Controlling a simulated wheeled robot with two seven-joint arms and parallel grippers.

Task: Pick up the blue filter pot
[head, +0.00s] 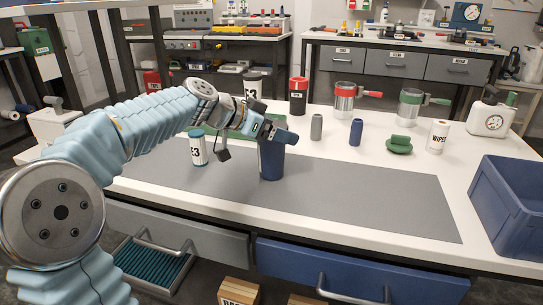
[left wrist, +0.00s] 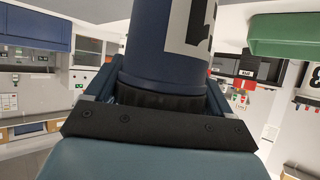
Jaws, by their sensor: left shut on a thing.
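The blue filter pot (head: 271,160) is upright at the middle of the grey mat. I cannot tell whether its base touches the mat. My left gripper (head: 268,131) is at the top of the pot, shut on it, and hides part of its upper end. In the left wrist view the pot's dark blue body (left wrist: 150,45) with a white label fills the space between the fingers (left wrist: 160,100). My right gripper is not in view.
A white pot (head: 197,150) stands left of the blue pot. Behind are a red canister (head: 298,96), a grey cylinder (head: 316,127) and a small blue cylinder (head: 355,132). A blue bin (head: 515,205) is at the right. The mat's right part is clear.

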